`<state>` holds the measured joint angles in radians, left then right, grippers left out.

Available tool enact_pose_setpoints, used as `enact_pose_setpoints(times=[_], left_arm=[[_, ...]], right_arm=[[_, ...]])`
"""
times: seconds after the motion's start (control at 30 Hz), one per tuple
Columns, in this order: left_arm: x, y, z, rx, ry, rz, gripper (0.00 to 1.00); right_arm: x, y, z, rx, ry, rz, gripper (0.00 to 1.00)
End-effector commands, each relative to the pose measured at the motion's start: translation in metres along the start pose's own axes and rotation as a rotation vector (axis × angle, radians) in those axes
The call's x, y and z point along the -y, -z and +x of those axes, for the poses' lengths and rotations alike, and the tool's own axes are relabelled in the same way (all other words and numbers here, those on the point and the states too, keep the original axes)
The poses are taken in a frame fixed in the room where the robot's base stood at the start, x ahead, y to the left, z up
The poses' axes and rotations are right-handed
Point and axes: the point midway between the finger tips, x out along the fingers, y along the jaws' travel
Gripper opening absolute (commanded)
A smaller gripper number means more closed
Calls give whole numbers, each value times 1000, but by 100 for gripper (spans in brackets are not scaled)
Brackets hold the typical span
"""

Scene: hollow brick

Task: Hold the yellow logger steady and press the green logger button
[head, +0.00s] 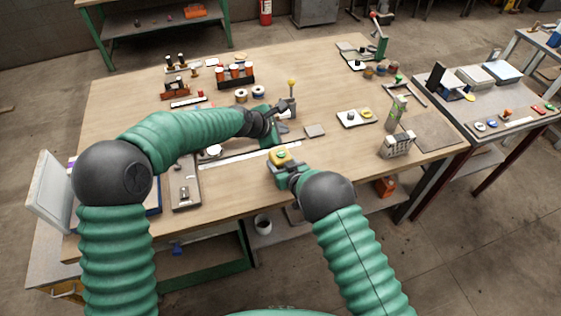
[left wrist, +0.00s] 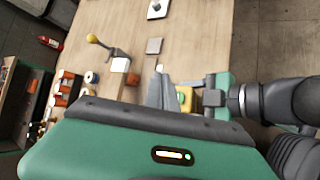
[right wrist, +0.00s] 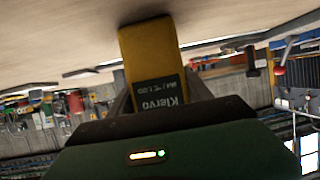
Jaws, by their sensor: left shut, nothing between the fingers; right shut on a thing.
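The yellow logger (head: 280,154) is in my right gripper (head: 283,166), near the table's front edge. In the right wrist view the logger (right wrist: 152,60) stands between the shut fingers, its dark label upside down. My left gripper (head: 284,129) is shut and empty, just behind the logger in the head view. In the left wrist view its fingertips (left wrist: 160,78) lie left of the logger (left wrist: 185,98), which they partly cover. A small greenish patch shows on the logger in the head view. The button is too small to make out clearly.
A lever press with a yellow knob (head: 291,83) stands behind my left gripper. Spools and bottles sit at the back left.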

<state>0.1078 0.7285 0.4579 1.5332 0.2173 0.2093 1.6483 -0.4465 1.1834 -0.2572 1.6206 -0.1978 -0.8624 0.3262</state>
Motion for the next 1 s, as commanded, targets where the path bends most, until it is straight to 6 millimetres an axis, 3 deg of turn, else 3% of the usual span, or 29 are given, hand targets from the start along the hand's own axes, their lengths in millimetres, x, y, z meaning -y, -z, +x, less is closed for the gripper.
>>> enact_pose_setpoints(times=[0.5,1.0], left_arm=[[39,38,53,0,3,-4,0],[42,41,57,0,2,-3,0]], right_arm=[[0,0,0,1,-1,0,1],[-1,0,0,1,-1,0,1]])
